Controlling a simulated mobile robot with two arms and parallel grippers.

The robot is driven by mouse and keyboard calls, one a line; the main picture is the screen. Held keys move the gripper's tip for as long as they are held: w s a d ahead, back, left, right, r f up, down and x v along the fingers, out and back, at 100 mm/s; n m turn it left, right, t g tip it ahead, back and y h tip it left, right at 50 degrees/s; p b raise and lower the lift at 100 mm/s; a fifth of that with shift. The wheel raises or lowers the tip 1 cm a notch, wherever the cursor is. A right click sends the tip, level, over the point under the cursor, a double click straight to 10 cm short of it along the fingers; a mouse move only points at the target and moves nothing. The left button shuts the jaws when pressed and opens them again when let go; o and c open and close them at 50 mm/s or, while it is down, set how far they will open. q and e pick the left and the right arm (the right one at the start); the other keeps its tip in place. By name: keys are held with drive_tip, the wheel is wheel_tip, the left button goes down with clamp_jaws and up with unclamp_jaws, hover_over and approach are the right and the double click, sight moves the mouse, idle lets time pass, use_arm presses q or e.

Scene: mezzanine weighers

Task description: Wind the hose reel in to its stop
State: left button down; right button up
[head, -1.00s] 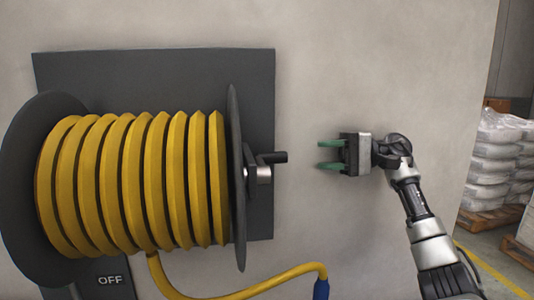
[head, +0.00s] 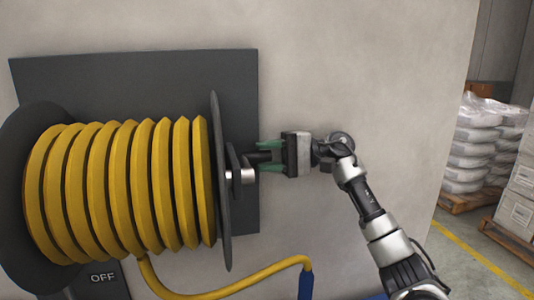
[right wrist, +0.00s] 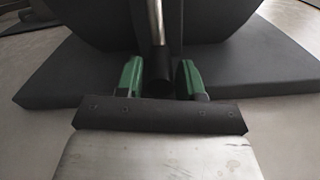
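The hose reel (head: 120,190) is wound with yellow hose between two dark flanges, on a dark wall plate (head: 150,85). Its crank (head: 240,175) sticks out at the right flange, with a black handle (head: 256,157) pointing right. My right gripper (head: 268,156) is at the handle, its green fingers open on either side of it. In the right wrist view the handle (right wrist: 159,75) lies between the two fingers, with a gap showing on each side. My left gripper is not in view.
A free hose length (head: 225,290) hangs below the reel and ends in a blue fitting (head: 305,284). A sign reads OFF (head: 103,278) below the reel. Bare wall is to the right; stacked white sacks (head: 475,145) stand on a pallet farther back.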

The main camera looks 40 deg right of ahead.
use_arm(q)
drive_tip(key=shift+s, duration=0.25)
use_arm(e)
drive_tip(key=shift+c, duration=0.3)
clamp_jaws()
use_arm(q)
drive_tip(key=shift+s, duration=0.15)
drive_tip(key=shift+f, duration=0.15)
